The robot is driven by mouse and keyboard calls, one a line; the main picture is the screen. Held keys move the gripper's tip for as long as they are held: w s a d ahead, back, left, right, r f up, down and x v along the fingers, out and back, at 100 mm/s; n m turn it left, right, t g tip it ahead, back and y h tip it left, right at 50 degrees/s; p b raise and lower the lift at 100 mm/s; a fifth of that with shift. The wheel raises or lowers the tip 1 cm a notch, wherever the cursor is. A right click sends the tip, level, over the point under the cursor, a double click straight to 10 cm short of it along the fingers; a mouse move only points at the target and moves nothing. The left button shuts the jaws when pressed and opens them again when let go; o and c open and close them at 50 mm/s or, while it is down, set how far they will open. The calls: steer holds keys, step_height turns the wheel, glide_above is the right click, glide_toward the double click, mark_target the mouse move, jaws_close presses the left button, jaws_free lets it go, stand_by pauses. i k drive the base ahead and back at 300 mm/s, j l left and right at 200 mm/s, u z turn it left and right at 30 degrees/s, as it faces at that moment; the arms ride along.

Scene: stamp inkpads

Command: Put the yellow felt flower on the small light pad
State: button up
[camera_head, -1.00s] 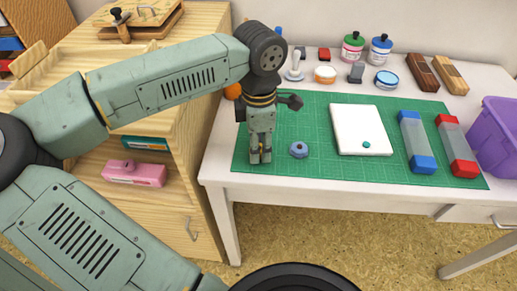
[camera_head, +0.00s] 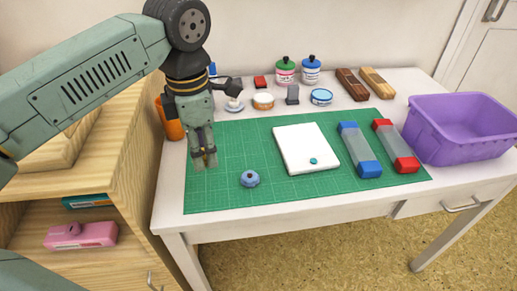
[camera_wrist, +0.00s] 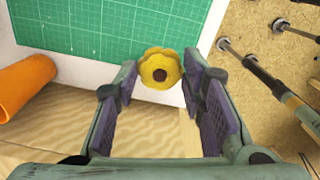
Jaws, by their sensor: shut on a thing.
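The yellow felt flower (camera_wrist: 160,67), with a dark centre, sits between the fingers of my gripper (camera_wrist: 161,80) in the wrist view. My gripper is shut on it. In the head view my gripper (camera_head: 205,160) points down over the left part of the green mat, left of a blue flower-like piece (camera_head: 249,179), and largely hides the yellow flower. A white square pad (camera_head: 300,140) with a small teal dot lies on the mat to the right. I cannot tell for sure whether it is the small light pad.
Blue-ended (camera_head: 358,145) and red-ended (camera_head: 396,145) clear boxes lie right of the white pad. A purple bin (camera_head: 460,140) stands at the right. Jars, round inkpads and wooden blocks line the back. An orange cylinder (camera_head: 170,118) stands at the left edge.

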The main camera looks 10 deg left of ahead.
mark_target(305, 144)
steer(key=i+l+u, duration=0.25)
steer(key=l, duration=0.25)
steer(key=l+u, duration=0.3)
steer(key=l, duration=0.15)
steer(key=i+l+u, duration=0.1)
steer(key=l+u, duration=0.15)
steer(key=l, duration=0.3)
